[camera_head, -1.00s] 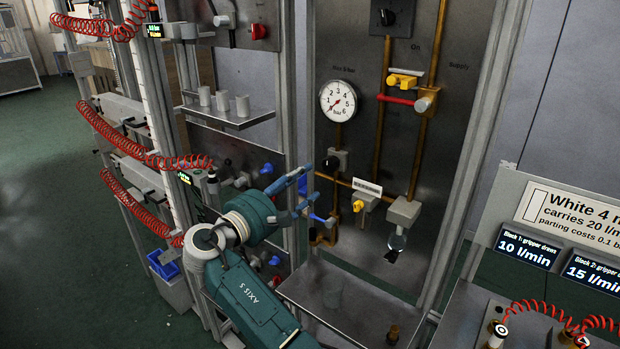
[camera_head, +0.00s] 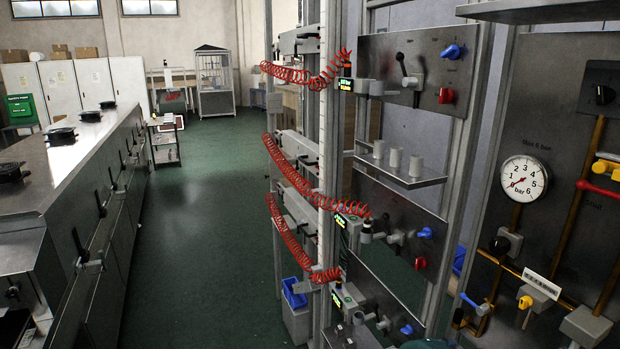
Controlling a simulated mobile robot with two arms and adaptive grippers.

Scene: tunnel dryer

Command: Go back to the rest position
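Neither of my grippers shows in the head view. Only a small teal piece of my arm (camera_head: 430,344) shows at the bottom edge, below the panels. The supply panel at the right carries a round white pressure gauge (camera_head: 524,178), a blue-handled lever (camera_head: 475,301) and a yellow knob (camera_head: 525,302). Nothing is seen holding any of them. The lower part of this panel is cut off by the frame.
A rack with coiled red hoses (camera_head: 290,165) stands in the middle, with a small shelf (camera_head: 400,174) holding white cups. A long metal machine (camera_head: 75,190) runs along the left. The green floor (camera_head: 215,220) between them is clear. A blue bin (camera_head: 295,293) stands at the rack's foot.

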